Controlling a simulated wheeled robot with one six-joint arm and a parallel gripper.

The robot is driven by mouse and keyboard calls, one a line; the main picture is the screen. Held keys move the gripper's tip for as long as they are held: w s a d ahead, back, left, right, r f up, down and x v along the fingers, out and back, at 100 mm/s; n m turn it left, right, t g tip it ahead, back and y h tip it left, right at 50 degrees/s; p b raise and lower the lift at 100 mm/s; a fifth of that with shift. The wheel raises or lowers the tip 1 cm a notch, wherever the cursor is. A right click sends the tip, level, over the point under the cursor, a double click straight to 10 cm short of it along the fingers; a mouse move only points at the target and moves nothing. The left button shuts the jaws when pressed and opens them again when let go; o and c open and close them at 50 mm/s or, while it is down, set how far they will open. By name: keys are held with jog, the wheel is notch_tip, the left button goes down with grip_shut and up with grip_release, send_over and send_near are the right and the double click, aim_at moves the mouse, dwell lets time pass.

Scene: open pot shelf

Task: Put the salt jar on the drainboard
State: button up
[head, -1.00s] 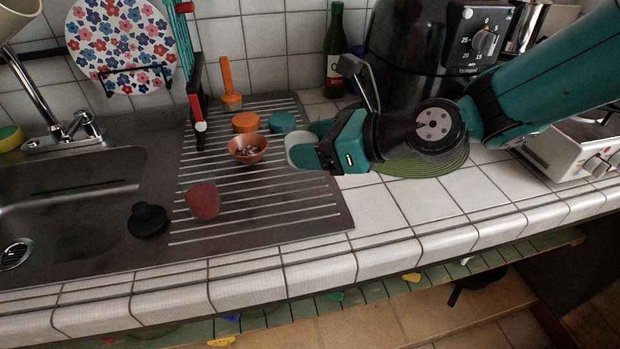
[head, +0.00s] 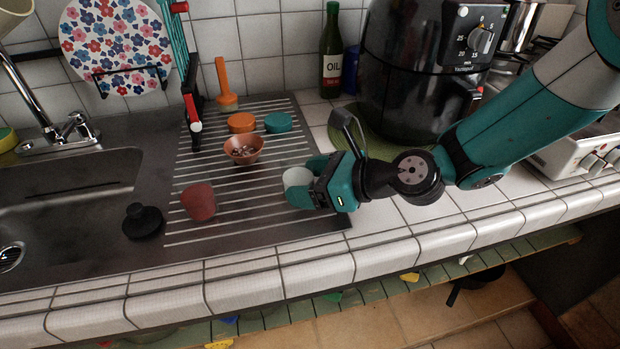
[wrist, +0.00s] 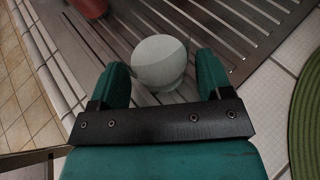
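The salt jar, which I take to be the small pale rounded jar (head: 296,178), stands upright over the right part of the ribbed metal drainboard (head: 255,222) and looks set down on it. My gripper (head: 309,180) reaches in from the right, with a teal finger on each side of the jar. In the wrist view the jar (wrist: 159,62) sits between the fingertips (wrist: 162,75). A narrow gap shows beside the right finger, so the fingers look open around it. The jar's base contact is partly hidden.
A copper bowl (head: 243,150), an orange lid (head: 241,122), a teal lid (head: 278,122), a reddish cup (head: 199,201) and a black stopper (head: 143,221) are on or beside the drainboard. A black air fryer (head: 415,75) stands behind my arm. The drainboard's front right is clear.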

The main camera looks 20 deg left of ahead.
jog(key=shift+o, duration=0.7)
jog(key=shift+r, duration=0.1)
jog(key=b+v, duration=0.1)
jog(key=v, duration=1.1)
jog(key=shift+r, duration=0.1)
jog(key=shift+s, duration=0.1)
jog(key=s+d+r+n+h, duration=0.3)
jog(key=s+d+n, duration=0.4)
jog(key=n, duration=0.6)
jog(key=s+d+r+n+g+h, duration=0.1)
jog(key=s+d+r+n+h, duration=0.2)
jog(key=n, duration=1)
jog(key=s+d+h, duration=0.3)
jog(key=s+d, duration=0.2)
jog(key=d, duration=0.2)
jog(key=shift+r, duration=0.25)
notch_tip(320, 180, up, 3)
jog(key=p, duration=0.3)
